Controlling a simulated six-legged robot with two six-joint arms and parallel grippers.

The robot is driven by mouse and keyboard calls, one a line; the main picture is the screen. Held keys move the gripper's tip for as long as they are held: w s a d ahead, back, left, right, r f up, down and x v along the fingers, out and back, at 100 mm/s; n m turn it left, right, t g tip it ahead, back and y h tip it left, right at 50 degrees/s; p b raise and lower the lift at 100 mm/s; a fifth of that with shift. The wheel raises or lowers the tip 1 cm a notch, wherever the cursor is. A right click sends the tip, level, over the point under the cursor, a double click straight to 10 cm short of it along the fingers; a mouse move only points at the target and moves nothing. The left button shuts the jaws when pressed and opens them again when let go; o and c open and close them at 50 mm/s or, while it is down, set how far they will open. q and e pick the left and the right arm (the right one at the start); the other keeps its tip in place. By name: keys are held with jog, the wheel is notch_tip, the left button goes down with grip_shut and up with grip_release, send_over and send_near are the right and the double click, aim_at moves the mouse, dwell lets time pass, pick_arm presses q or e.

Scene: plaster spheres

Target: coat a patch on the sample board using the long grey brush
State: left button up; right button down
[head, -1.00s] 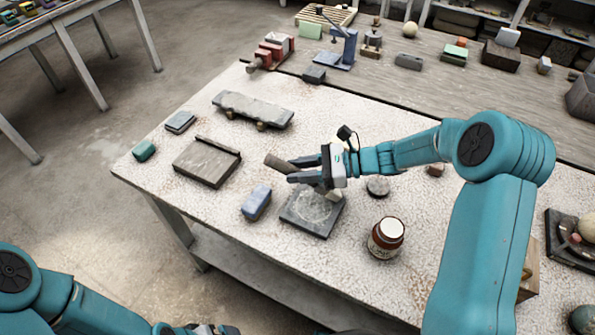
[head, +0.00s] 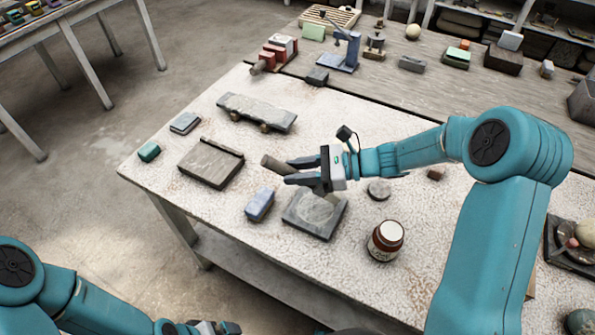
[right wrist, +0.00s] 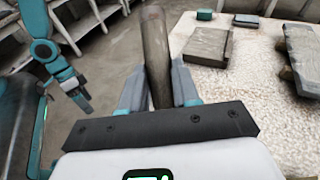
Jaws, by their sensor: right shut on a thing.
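My right gripper (head: 293,173) is shut on the long grey brush (head: 273,163). The brush's handle sticks out to the left past the fingers, and stands up between them in the right wrist view (right wrist: 155,52). Its lower end is close above the sample board (head: 300,223); I cannot tell whether it touches. The sample board is a dark square slab with a paler round patch (head: 316,210) near its middle, partly hidden by the gripper. My left gripper (head: 215,328) shows at the bottom edge of the head view, away from the table; its jaws are unclear.
A blue block (head: 260,204) lies left of the board. A brown jar with a white top (head: 386,240) stands at its right. A grey disc (head: 379,190) lies behind the jar. A flat grey slab (head: 210,163) and a wheeled board (head: 257,111) are farther left.

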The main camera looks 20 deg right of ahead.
jog(key=shift+r, duration=0.4)
jog(key=shift+f, duration=0.15)
jog(key=shift+w, duration=0.1)
notch_tip(320, 180, up, 4)
jog(key=p, duration=0.3)
dwell(0.5)
jog(key=shift+s, duration=0.2)
